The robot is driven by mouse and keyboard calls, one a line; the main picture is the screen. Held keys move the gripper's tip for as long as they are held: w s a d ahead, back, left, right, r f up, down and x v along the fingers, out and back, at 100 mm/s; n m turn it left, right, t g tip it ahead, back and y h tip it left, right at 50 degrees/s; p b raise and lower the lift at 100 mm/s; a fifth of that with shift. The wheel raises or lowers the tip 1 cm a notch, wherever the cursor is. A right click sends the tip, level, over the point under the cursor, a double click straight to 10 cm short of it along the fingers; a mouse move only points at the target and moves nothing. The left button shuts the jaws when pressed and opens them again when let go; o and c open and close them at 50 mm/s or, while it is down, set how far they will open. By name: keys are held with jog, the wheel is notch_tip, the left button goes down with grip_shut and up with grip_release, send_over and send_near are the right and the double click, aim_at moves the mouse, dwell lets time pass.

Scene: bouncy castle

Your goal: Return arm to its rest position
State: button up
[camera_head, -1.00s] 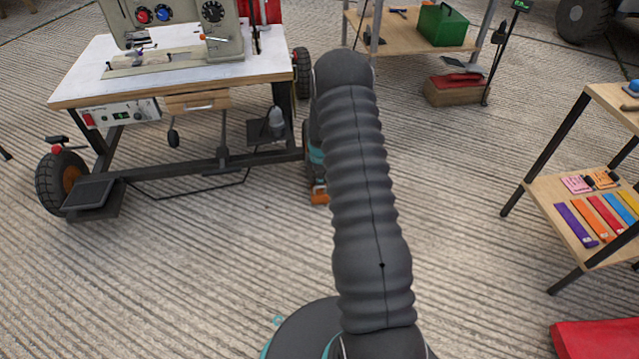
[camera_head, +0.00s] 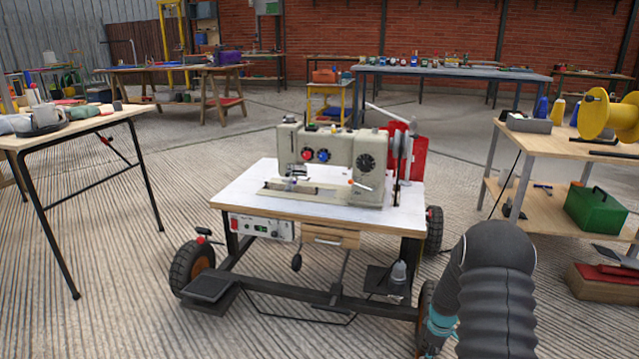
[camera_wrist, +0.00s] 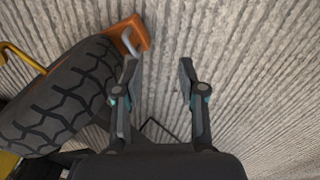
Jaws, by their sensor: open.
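My gripper (camera_wrist: 157,82) shows in the wrist view with its two fingers apart and nothing between them. It points toward the ribbed grey floor. A black treaded tyre (camera_wrist: 62,98) is close on its left, apart from the fingers, with an orange part (camera_wrist: 125,38) beyond it.
A sewing machine (camera_head: 335,165) stands on a wheeled table (camera_head: 235,192) left of my arm. A shelf with a green toolbox (camera_head: 597,211) stands at right. A table (camera_head: 110,122) is at left. Bare floor (camera_head: 120,290) lies in front.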

jog(key=s+a+r+m+t+p, duration=0.1)
jog(key=s+a+r+m+p, duration=0.1)
jog(key=s+a+r, duration=0.4)
jog(key=s+a+r+m+t+p, duration=0.2)
jog(key=s+a+r, duration=0.4)
jog(key=s+r, duration=0.9)
jog(key=s+a+r+m+t+p, duration=0.1)
jog(key=s+a+r+m+p, duration=0.2)
jog(key=s+r, duration=0.8)
jog(key=a+r+m, duration=0.2)
jog(key=a+r, duration=0.1)
jog(key=r, duration=1.2)
jog(key=shift+m+t+p, duration=0.3)
jog(key=shift+t, duration=0.1)
